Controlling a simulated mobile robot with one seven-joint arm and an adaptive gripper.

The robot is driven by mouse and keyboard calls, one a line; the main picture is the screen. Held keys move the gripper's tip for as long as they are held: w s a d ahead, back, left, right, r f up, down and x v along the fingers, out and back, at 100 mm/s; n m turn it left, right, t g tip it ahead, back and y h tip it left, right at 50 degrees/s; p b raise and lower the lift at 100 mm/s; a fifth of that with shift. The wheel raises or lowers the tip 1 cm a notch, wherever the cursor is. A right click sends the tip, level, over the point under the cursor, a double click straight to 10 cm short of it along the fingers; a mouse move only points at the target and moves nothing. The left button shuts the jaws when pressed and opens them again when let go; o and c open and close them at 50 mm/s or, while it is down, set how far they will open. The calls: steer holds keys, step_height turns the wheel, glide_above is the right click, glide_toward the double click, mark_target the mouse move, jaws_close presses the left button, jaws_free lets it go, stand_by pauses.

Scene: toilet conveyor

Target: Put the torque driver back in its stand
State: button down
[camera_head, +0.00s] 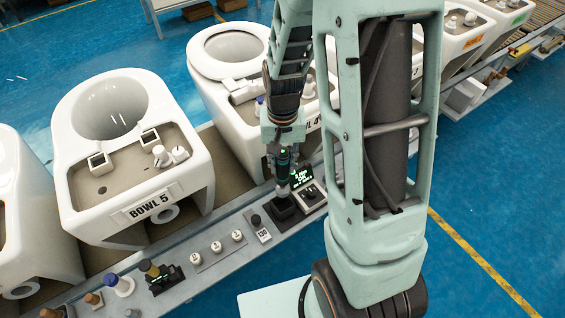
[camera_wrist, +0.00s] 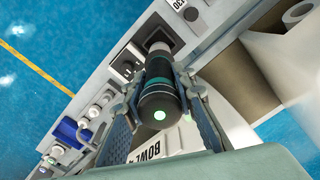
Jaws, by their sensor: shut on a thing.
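The torque driver (camera_head: 283,166) is a dark cylinder with teal bands, held roughly upright by my gripper (camera_head: 283,152). In the wrist view, the driver (camera_wrist: 160,98) sits between the two fingers of my gripper (camera_wrist: 155,95), its round end with a pale green light facing the camera. Its narrower silver end points down at the stand. The stand (camera_head: 287,210) is a black block on the grey ledge, directly below the driver; its dark square top (camera_wrist: 153,36) shows partly in the wrist view. I cannot tell whether the tip is inside the opening.
A display with green text (camera_head: 301,177) stands just right of the driver. A black knob (camera_head: 255,221), several white knobs (camera_head: 217,246) and a blue-topped knob (camera_head: 118,284) line the ledge. White toilet bowls, including BOWL 5 (camera_head: 130,165), stand behind on the conveyor.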

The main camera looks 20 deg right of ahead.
mark_target(282, 188)
steer(key=shift+f+b, duration=1.55)
steer(key=shift+f, duration=0.45)
steer(key=shift+f, duration=0.25)
steer(key=shift+f+b, duration=3.35)
steer(key=shift+f, duration=0.5)
steer(key=c, duration=1.5)
jaws_free()
step_height(282, 188, up, 12)
steer(key=shift+r, duration=0.1)
